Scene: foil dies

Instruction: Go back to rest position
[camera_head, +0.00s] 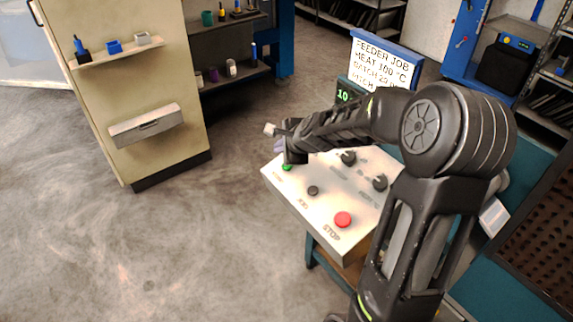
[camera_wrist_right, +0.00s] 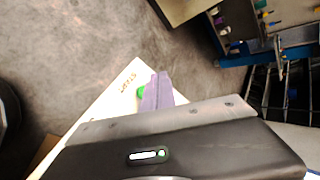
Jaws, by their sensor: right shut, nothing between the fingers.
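My right arm reaches in from the right in the head view. Its gripper (camera_head: 279,141) is over the left edge of a white control panel (camera_head: 318,209), close to a green button (camera_head: 287,168). In the right wrist view the purple fingers (camera_wrist_right: 157,92) are together with nothing between them. The green button (camera_wrist_right: 141,92) shows just beside them there, partly hidden; I cannot tell whether they touch it. My left gripper is not in view.
The panel also carries a red STOP button (camera_head: 343,219) and several dark knobs. A sign (camera_head: 382,66) and a small display (camera_head: 346,93) stand behind it. A beige cabinet (camera_head: 135,80) is at left. Open floor (camera_head: 150,250) lies left of the panel.

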